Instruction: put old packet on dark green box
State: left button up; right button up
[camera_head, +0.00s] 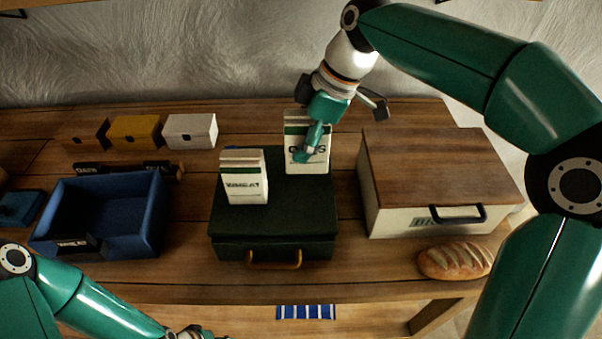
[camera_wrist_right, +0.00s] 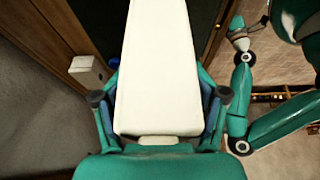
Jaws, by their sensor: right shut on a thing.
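My right gripper (camera_head: 311,142) is shut on a white packet (camera_head: 306,163) with a green band and dark lettering, partly covered by a finger. This packet is upright at the back right of the dark green box (camera_head: 270,221); I cannot tell whether it touches the lid. In the right wrist view the white packet (camera_wrist_right: 160,70) sits between the fingers. A second white packet (camera_head: 244,186), lettered like "WHEAT", stands upright on the box's left part. Neither packet's age can be read. My left gripper (camera_head: 195,334) is cut off at the bottom edge; its fingers are unclear.
A blue open bin (camera_head: 152,222) stands left of the box. A cream bread box (camera_head: 385,215) with a wooden lid stands right, with a loaf (camera_head: 455,261) before it. Small brown, yellow (camera_head: 135,131) and white (camera_head: 190,131) boxes stand at the back left.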

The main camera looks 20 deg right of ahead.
aim_at(330, 130)
notch_tip(330, 130, down, 8)
jog(key=shift+f, duration=0.2)
jog(key=o, duration=1.6)
jog(key=shift+s, duration=0.1)
jog(key=v, duration=1.2)
jog(key=shift+s, duration=0.1)
